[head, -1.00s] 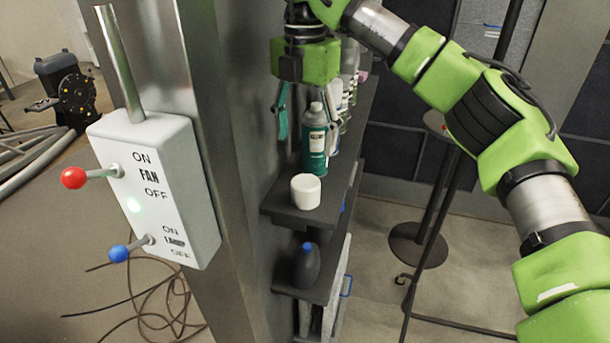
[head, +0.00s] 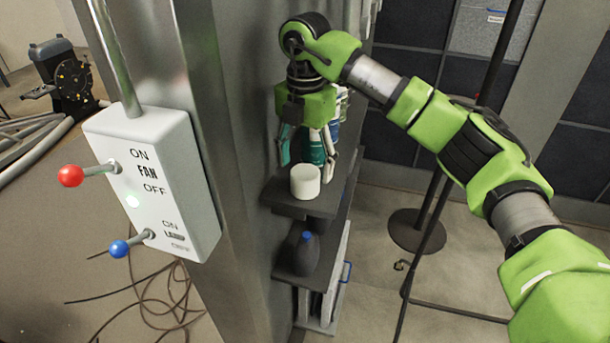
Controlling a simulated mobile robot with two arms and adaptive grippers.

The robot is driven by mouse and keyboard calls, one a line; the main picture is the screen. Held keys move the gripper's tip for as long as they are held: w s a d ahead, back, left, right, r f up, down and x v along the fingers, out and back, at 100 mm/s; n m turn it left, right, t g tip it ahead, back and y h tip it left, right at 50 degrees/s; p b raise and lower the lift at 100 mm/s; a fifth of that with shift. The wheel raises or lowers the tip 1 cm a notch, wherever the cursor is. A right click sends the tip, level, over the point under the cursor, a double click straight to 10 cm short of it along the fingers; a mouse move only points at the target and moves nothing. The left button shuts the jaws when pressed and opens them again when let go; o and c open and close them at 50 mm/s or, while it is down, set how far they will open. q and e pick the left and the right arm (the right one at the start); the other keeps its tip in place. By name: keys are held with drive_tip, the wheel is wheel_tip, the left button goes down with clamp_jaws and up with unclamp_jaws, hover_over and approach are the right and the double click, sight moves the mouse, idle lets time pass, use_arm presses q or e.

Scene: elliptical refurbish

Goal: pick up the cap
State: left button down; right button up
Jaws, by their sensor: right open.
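A white cylindrical cap (head: 305,182) stands upright near the front end of the upper dark shelf (head: 290,206). My right gripper (head: 306,166) points down from above, its fingers spread and empty. From this view its fingers come down just behind the cap, one on each side, and I cannot tell how far they are from it. A teal bottle (head: 313,146) stands behind the cap, partly hidden by the gripper. My left gripper is not in view.
A dark bottle with a blue top (head: 306,252) stands on the lower shelf. A metal post beside the shelves carries a white switch box (head: 150,185) with a red-knobbed and a blue-knobbed lever. A black stand (head: 418,230) is on the floor at right.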

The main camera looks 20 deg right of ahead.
sight(306, 171)
drive_tip(key=f, duration=0.1)
drive_tip(key=f+p, duration=0.1)
drive_tip(key=f, duration=0.1)
drive_tip(key=shift+w+d+f, duration=0.1)
drive_tip(key=shift+d+f, duration=0.1)
drive_tip(key=shift+f, duration=0.1)
drive_tip(key=c, duration=0.8)
drive_tip(key=shift+r, duration=0.1)
drive_tip(key=shift+c, duration=0.2)
